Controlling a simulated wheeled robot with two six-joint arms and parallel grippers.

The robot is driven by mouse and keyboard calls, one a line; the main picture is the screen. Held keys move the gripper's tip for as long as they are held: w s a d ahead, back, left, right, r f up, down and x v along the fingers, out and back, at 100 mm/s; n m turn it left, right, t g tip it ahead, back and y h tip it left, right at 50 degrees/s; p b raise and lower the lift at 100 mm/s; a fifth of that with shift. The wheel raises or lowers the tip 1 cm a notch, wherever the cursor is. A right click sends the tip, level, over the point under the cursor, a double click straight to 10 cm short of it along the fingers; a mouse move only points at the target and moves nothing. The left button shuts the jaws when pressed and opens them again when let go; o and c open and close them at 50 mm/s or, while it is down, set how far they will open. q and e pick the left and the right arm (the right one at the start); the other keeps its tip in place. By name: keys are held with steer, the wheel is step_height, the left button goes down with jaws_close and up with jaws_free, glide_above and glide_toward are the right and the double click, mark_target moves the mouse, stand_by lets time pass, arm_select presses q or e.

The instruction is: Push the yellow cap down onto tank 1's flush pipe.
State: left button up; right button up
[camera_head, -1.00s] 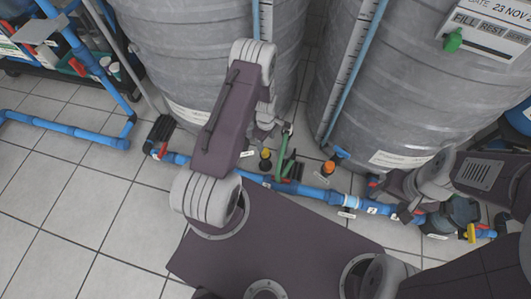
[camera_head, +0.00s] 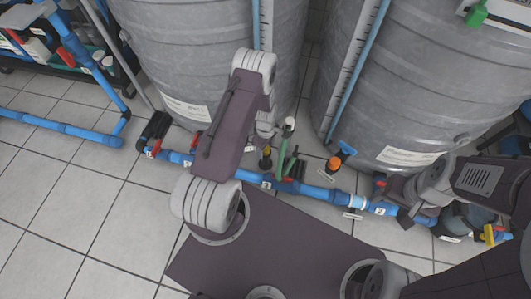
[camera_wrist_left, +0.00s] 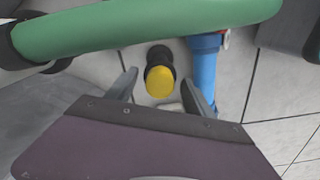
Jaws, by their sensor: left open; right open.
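The yellow cap (camera_head: 267,150) sits on a short dark upright pipe (camera_head: 265,162) in front of the left grey tank (camera_head: 190,50). In the left wrist view the yellow cap (camera_wrist_left: 160,81) shows as a round disc on the black pipe (camera_wrist_left: 159,55). My left gripper (camera_wrist_left: 160,90) is open, with one finger on each side of the cap in that view; I see no contact. In the head view my left gripper (camera_head: 268,132) is over the cap's area and partly hides it. My right gripper (camera_head: 408,198) is open and empty, low at the right by the blue pipe.
An orange-capped pipe (camera_head: 335,163) stands to the right, before the other grey tank (camera_head: 420,80). A blue pipe run (camera_head: 320,192) with valves lies along the floor.

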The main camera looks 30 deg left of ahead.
arm_select(q)
steer(key=shift+r, duration=0.1)
jaws_close()
step_height(320, 180, up, 5)
steer(key=p, duration=0.4)
steer(key=s+d+r+p, duration=0.3)
steer(key=d+r+p, duration=0.3)
steer(key=d, duration=0.5)
steer(key=shift+d, duration=0.15)
steer(key=shift+p, duration=0.3)
